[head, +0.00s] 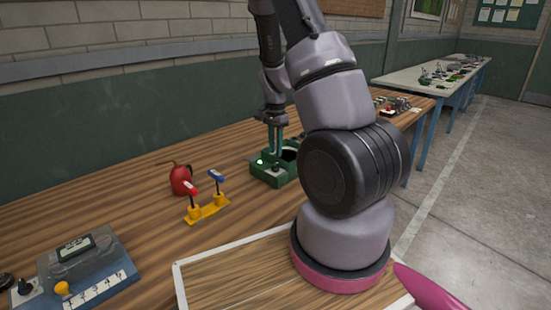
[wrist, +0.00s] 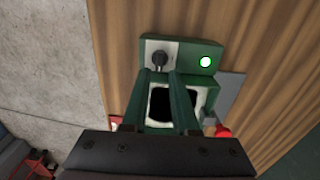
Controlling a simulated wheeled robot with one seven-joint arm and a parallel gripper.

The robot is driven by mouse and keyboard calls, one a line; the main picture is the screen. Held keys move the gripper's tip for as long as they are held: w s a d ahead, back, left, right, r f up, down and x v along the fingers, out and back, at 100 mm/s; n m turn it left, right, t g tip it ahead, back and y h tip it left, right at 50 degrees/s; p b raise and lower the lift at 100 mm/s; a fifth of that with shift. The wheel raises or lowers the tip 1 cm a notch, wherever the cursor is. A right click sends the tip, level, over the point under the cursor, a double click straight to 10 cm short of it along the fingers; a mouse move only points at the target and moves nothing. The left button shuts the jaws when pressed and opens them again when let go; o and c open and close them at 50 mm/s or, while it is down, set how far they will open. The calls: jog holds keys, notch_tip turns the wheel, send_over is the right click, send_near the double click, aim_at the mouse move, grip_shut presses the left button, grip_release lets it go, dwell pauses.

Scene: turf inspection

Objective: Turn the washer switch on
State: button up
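The washer (head: 270,178) is a small green box on the wooden table, with a dark round opening (wrist: 172,104) in a pale surround. Its switch (wrist: 160,59) is a small dark knob on a grey plate, at the left of the panel in the wrist view. A round light (wrist: 205,62) on the same panel glows pale green. My gripper (head: 276,150) points down over the washer. In the wrist view its two green fingers (wrist: 160,74) are apart with nothing between them, their tips close to the knob. I cannot tell whether they touch it.
A red can (head: 180,180) and a yellow stand (head: 208,210) with red and blue handled valves are left of the washer. A blue-based device (head: 95,275) sits at front left. More small items (head: 392,104) lie farther along the table. Bare wood lies between them.

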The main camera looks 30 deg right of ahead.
notch_tip(320, 180, up, 6)
jog(key=shift+f, duration=0.1)
dwell(0.4)
notch_tip(320, 180, up, 18)
jog(key=f+n+t+y, duration=0.1)
jog(key=n+t+y, duration=0.1)
jog(key=n+t, duration=0.25)
send_over(275, 164)
jog(key=s+a, duration=0.7)
jog(key=a, duration=0.1)
jog(key=s+a+r+n+t, duration=0.1)
jog(key=s+a+r+n, duration=0.1)
jog(key=s+r, duration=0.3)
jog(key=s+a+r+n+t, duration=0.1)
jog(key=s+a+r+n, duration=0.1)
jog(key=s+r, duration=0.3)
jog(key=s+n, duration=0.1)
jog(key=s, duration=0.2)
jog(key=shift+a+t, duration=0.35)
jog(key=shift+a, duration=0.05)
